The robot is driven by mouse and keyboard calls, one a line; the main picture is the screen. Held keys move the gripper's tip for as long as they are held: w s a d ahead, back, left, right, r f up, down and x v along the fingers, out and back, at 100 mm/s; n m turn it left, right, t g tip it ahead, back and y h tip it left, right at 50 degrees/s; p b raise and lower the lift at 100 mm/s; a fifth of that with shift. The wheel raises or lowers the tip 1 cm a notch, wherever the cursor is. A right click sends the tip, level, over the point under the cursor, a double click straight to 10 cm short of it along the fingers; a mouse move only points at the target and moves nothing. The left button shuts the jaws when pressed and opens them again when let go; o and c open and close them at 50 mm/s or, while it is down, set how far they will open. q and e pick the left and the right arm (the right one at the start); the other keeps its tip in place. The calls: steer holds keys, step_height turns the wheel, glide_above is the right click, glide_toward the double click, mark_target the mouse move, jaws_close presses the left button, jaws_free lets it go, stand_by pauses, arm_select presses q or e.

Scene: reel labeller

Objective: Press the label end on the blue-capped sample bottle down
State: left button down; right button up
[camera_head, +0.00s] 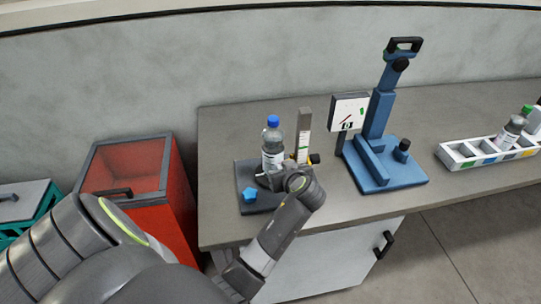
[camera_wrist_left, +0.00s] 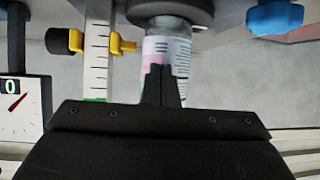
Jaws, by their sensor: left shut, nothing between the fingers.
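The blue-capped sample bottle (camera_head: 272,139) stands upright on a dark base (camera_head: 243,174) on the bench. Its label shows in the left wrist view (camera_wrist_left: 180,50), white with dark print and a pinkish patch. My left gripper (camera_head: 264,178) is at the bottle's lower front, shut and empty. In the left wrist view its closed fingertips (camera_wrist_left: 160,72) overlap the label; I cannot tell whether they touch it. The fingers hide part of the label, and its loose end cannot be made out. My right gripper is not in view.
A ruler post (camera_head: 304,130) with a yellow-tipped clamp stands just right of the bottle. A blue knob (camera_head: 249,195) sits on the base's front. Further right are a dial sign (camera_head: 349,110), a blue press stand (camera_head: 377,125) and a white tray (camera_head: 455,160). A red bin (camera_head: 180,200) stands left of the bench.

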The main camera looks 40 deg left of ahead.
arm_select(q)
steer(key=shift+w+d, duration=0.3)
steer(key=shift+w, duration=0.25)
stand_by(1.1)
steer(key=shift+s+d, duration=0.9)
steer(key=shift+d, duration=0.35)
steer(key=shift+s+d, duration=0.9)
steer(key=shift+d, duration=0.3)
